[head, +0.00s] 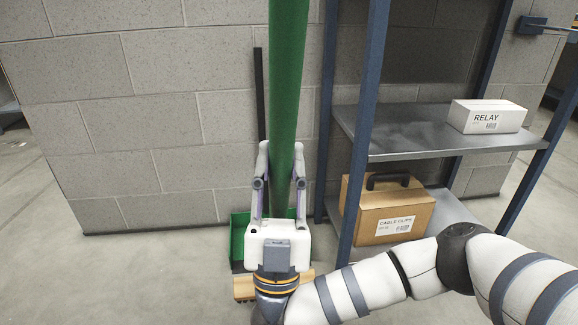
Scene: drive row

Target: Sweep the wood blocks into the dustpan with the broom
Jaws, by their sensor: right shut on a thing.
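My right gripper (281,150) is shut on the green broom handle (288,60), which runs up out of the top of the head view. A tan wooden piece (243,289) lies low behind my wrist. It looks like the broom's head, but my gripper hides its middle and its join to the handle. The green dustpan (238,240) is on the floor by the wall, partly hidden behind the gripper. Its thin black handle (260,100) stands up against the wall. I cannot make out any wood blocks clearly. My left gripper is out of view.
A blue-framed metal shelf (365,130) stands close on the right. It holds a white RELAY box (487,116) and a brown CABLE CLIPS carton (388,212). A grey block wall (150,110) is behind. The floor (130,275) at left is clear.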

